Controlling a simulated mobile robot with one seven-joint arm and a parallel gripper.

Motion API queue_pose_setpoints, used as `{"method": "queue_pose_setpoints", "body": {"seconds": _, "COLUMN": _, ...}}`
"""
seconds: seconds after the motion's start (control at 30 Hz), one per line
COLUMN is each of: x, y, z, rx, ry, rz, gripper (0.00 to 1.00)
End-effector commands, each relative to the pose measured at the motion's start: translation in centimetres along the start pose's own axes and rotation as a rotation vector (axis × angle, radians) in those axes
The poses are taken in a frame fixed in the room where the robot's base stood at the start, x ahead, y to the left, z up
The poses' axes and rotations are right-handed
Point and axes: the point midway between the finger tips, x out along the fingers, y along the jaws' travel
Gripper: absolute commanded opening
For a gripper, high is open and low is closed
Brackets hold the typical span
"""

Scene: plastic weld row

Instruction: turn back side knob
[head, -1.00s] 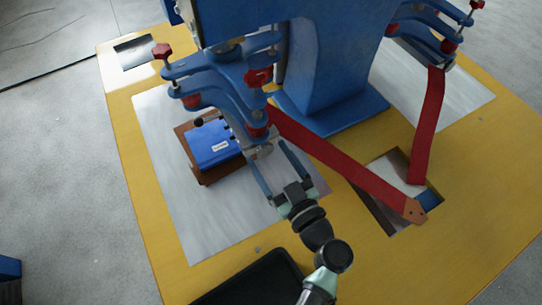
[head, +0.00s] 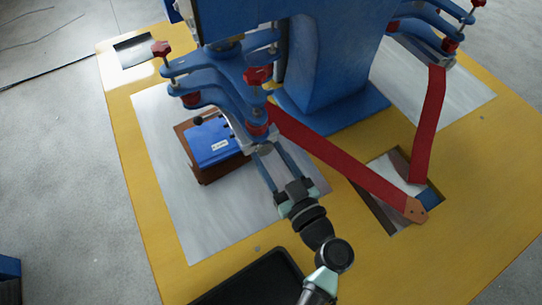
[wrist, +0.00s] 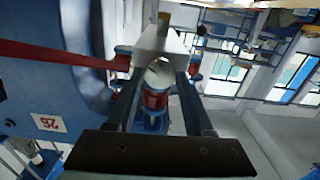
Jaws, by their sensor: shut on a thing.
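A blue clamp frame (head: 212,85) carries several red knobs, including star knobs at its top left (head: 161,48) and top middle (head: 256,76). My gripper (head: 263,147) reaches up from below to the clamp's front lower end. Its two long fingers lie on either side of a red ribbed knob with a pale metal cap. This red knob (wrist: 155,99) shows between the fingers in the wrist view, where my gripper (wrist: 160,72) also shows. The gripper is shut on this knob. In the head view it is partly hidden. I cannot tell which knob is the back side one.
A blue box (head: 211,143) in a brown holder sits on a metal plate (head: 200,228) under the clamp. A red strap (head: 340,162) crosses right to a recess in the yellow table (head: 490,215). A black tray (head: 255,285) lies in front.

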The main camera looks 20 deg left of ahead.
Motion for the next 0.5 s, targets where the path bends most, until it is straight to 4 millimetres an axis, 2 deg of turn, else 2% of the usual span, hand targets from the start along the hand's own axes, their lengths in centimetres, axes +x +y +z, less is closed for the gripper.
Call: {"method": "queue_pose_setpoints", "body": {"seconds": 0.5, "x": 0.0, "y": 0.01, "z": 0.1, "rx": 0.431, "ry": 0.001, "rz": -0.001, "gripper": 0.0}}
